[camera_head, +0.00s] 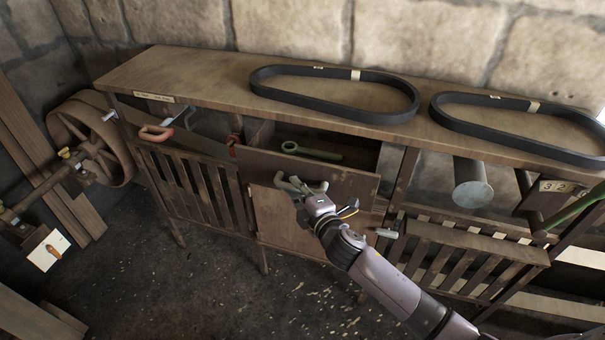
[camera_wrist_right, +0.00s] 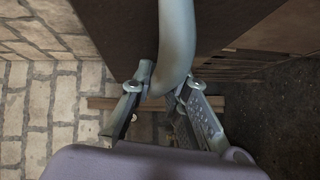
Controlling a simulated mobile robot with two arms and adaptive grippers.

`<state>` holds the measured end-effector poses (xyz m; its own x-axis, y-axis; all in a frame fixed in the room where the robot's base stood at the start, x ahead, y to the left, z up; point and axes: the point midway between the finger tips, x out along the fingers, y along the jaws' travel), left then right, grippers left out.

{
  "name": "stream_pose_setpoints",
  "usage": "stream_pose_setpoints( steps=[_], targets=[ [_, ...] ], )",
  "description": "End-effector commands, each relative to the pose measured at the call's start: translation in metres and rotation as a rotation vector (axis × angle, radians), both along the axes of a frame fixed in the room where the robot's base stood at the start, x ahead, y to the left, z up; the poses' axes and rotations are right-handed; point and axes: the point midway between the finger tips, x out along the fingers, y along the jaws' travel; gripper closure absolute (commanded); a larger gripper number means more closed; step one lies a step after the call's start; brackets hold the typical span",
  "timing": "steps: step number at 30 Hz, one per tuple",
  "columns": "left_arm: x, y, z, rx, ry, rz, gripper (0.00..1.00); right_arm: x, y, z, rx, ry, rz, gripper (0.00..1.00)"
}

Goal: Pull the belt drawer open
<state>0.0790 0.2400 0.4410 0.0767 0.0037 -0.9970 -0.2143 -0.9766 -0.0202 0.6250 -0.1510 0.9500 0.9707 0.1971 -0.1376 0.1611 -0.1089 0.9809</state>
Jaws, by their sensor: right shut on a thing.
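The belt drawer (camera_head: 352,184) is a brown wooden drawer in the middle of the bench, standing partly out, with its dark inside showing from above. A green wrench-like tool (camera_head: 312,152) lies in it. My right gripper (camera_head: 302,187) is at the drawer's front. In the right wrist view the gripper (camera_wrist_right: 160,88) is shut on a curved grey metal handle (camera_wrist_right: 176,45), with one finger on each side of it. In the head view the handle is mostly hidden by the gripper. My left gripper is not in view.
Two black belts (camera_head: 262,84) (camera_head: 441,105) lie on the bench top (camera_head: 215,82). A grey cylinder (camera_head: 471,186) sticks out at the right. A large pulley wheel (camera_head: 88,145) stands at the left. The floor (camera_head: 200,285) before the bench is clear.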

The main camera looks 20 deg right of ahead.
Motion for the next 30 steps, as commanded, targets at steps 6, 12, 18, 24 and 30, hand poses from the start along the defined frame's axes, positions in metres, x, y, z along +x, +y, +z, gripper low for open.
stream_pose_setpoints(
  steps=[6, 12, 18, 24, 30],
  targets=[
    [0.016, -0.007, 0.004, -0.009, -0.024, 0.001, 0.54, -0.024, 0.016, -0.002, 0.007, 0.006, 0.001, 1.00],
    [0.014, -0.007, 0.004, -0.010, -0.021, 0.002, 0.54, -0.031, 0.021, -0.002, 0.004, 0.005, 0.000, 1.00],
    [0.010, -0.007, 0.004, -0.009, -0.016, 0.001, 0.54, -0.031, 0.021, -0.002, 0.003, 0.005, 0.000, 1.00],
    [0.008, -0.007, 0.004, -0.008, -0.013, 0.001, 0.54, -0.031, 0.021, -0.002, 0.003, 0.005, 0.001, 0.80],
    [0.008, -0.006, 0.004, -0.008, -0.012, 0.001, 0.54, -0.031, 0.021, -0.002, 0.003, 0.003, 0.001, 0.67]
  ],
)
